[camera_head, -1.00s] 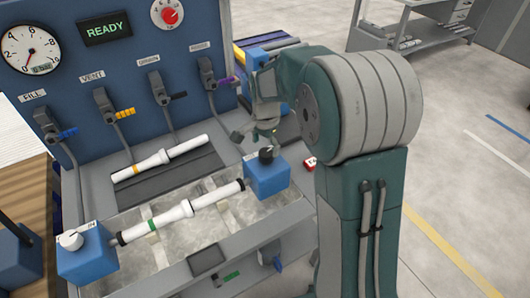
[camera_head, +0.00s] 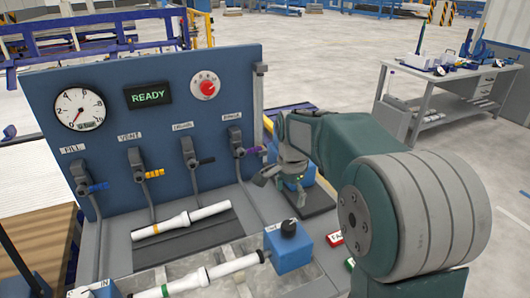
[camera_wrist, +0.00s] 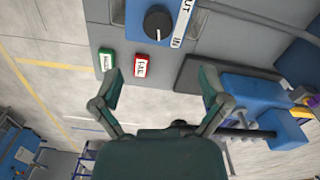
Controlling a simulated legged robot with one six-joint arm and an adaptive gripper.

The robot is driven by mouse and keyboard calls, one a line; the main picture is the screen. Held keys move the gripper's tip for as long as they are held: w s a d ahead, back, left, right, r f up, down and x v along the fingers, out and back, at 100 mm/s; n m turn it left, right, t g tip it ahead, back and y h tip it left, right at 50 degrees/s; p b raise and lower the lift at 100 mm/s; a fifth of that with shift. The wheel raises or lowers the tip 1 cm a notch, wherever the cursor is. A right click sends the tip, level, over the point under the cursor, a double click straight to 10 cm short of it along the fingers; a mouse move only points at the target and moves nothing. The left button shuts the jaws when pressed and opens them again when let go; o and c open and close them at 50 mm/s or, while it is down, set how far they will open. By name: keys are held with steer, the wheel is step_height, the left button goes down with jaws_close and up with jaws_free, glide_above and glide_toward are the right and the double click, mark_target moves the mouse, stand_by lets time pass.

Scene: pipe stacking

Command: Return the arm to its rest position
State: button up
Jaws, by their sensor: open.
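My gripper (camera_head: 283,182) is open and empty, at the right side of the blue panel, by the lever with the purple handle. It also shows in the wrist view (camera_wrist: 160,82), fingers spread with nothing between them. Below it in the head view is the blue clamp block (camera_head: 291,252) with a black knob. A white pipe with a green band (camera_head: 212,274) lies in front, its right end at that block. Another white pipe with a yellow band (camera_head: 181,220) lies on a dark mat behind. My arm reaches in from the right and hides part of the bench.
The upright panel (camera_head: 110,140) carries a gauge, a READY display (camera_head: 149,95) and several levers. A red button (camera_head: 334,239) and a green button (camera_wrist: 106,60) sit on the bench edge. A grey worktable (camera_head: 450,85) stands back right. Open floor lies between.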

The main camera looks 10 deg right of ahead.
steer(key=s+r+n+t, duration=0.3)
steer(key=s+r+n, duration=0.35)
steer(key=s, duration=0.65)
steer(key=s+f+n+t, duration=0.1)
steer(key=s+n, duration=0.4)
steer(key=s, duration=0.7)
steer(key=shift+f+n+t, duration=0.25)
steer(key=shift+n+t, duration=0.1)
steer(key=shift+t, duration=0.45)
steer(key=shift+s, duration=0.1)
steer(key=shift+c, duration=0.3)
